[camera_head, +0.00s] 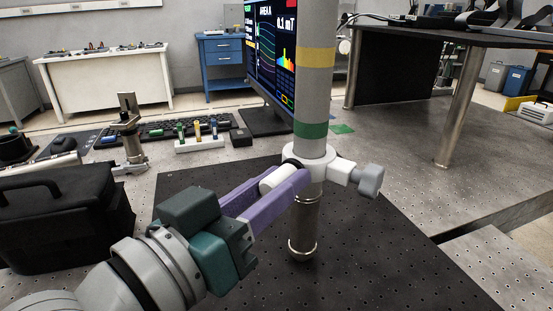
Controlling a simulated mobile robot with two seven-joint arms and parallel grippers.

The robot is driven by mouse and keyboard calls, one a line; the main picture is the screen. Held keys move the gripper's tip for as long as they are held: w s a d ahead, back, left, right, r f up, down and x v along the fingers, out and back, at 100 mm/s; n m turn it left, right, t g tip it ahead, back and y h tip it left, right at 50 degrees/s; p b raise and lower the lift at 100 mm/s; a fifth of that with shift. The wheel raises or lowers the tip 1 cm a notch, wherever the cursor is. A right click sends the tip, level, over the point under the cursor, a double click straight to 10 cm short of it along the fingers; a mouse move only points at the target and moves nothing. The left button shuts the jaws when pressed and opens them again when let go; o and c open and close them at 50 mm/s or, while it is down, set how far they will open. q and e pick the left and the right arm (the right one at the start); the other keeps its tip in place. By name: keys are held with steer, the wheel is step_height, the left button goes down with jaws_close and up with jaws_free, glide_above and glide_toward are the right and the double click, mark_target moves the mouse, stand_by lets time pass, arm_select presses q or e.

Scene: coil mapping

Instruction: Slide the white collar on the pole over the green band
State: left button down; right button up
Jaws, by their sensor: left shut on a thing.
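A grey pole (313,100) stands upright with a yellow band (316,57) higher up and a green band (310,131) lower down. The white collar (314,155) is around the pole just below the green band, which shows above it. A white arm with a grey knob (369,180) sticks out from the collar's right side. My left gripper (294,172), with purple fingers, is at the collar's left side, shut on the collar's white cylindrical handle (277,179). My right gripper is not in view.
The pole's metal lower part (304,222) rises from a black perforated board (370,265). A monitor (270,50) and keyboard (180,130) stand behind. A black case (60,215) is at the left. The board right of the pole is clear.

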arm_select(q)
step_height(320, 180, up, 5)
steer(key=p, duration=0.4)
steer(key=shift+p, duration=0.35)
steer(key=shift+f, duration=0.2)
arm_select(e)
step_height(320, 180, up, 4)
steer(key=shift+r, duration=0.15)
arm_select(q)
steer(key=c, duration=0.6)
jaws_free()
steer(key=v, duration=1)
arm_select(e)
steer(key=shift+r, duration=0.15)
